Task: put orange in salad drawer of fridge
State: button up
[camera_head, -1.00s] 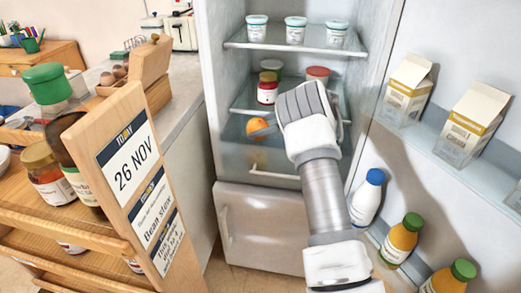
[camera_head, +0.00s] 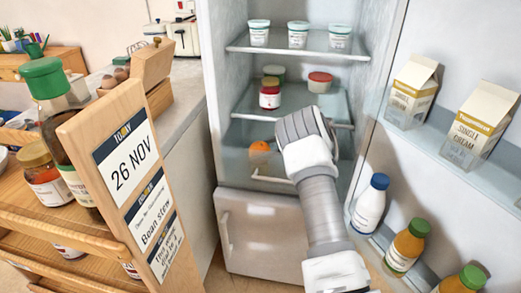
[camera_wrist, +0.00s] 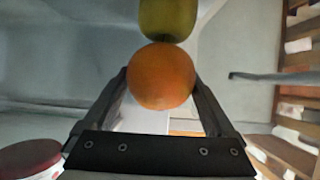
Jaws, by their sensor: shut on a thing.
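The orange (camera_wrist: 161,76) is between the two dark fingers of my gripper (camera_wrist: 160,88) in the wrist view, and they are shut on it. In the head view the orange (camera_head: 259,147) shows just left of my wrist, inside the fridge. It is low, at the salad drawer (camera_head: 236,160), below the middle shelf. The drawer's pale handle (camera_head: 272,179) shows under it. My wrist hides my fingers and part of the drawer in the head view. A yellow-green rounded thing (camera_wrist: 168,17) lies just beyond the orange in the wrist view, seeming to touch it.
The middle shelf (camera_head: 240,114) bears several jars, including a red one (camera_head: 270,93). White tubs (camera_head: 298,35) stand on the top shelf. The open door at right holds cartons (camera_head: 411,92) and bottles (camera_head: 368,204). A wooden rack (camera_head: 130,170) stands at left.

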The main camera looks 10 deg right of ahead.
aim_at(268, 147)
jog(key=shift+f, duration=0.35)
jog(key=o, duration=1.2)
jog(key=shift+o, duration=0.2)
jog(key=shift+r, duration=0.45)
jog(key=p+v, duration=0.1)
jog(key=v, duration=0.6)
jog(key=shift+w+a+r+p, duration=0.1)
jog(key=shift+r+p, duration=0.05)
jog(key=shift+p, duration=0.25)
jog(key=shift+d, duration=0.35)
jog(key=shift+r, duration=0.1)
